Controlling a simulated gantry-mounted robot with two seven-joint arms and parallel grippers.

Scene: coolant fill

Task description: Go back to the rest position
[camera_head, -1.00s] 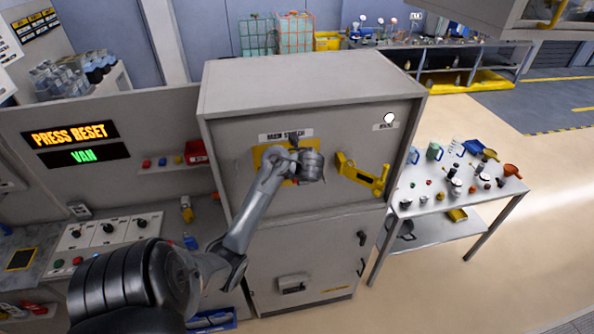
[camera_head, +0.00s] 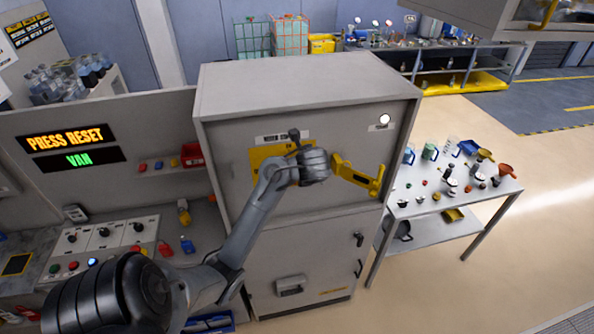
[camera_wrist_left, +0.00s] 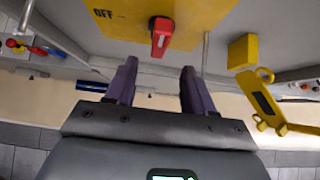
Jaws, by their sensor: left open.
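My left arm reaches in from the lower left of the head view to the front of the grey cabinet (camera_head: 300,90). My left gripper (camera_wrist_left: 158,68) is open and empty in the left wrist view, its two purple fingers apart. In that view a red switch handle (camera_wrist_left: 161,36) on a yellow plate (camera_wrist_left: 205,22) marked OFF lies beyond the fingertips, apart from them. In the head view my wrist covers part of the yellow plate (camera_head: 262,160) and hides the red handle. My right gripper is not in view.
A yellow lever (camera_head: 357,175) sticks out of the cabinet front, right of my wrist. A button panel (camera_head: 105,240) lies at left, below a display (camera_head: 68,139) reading PRESS RESET and VAN. A table (camera_head: 455,200) with small parts stands at right. The floor beyond is clear.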

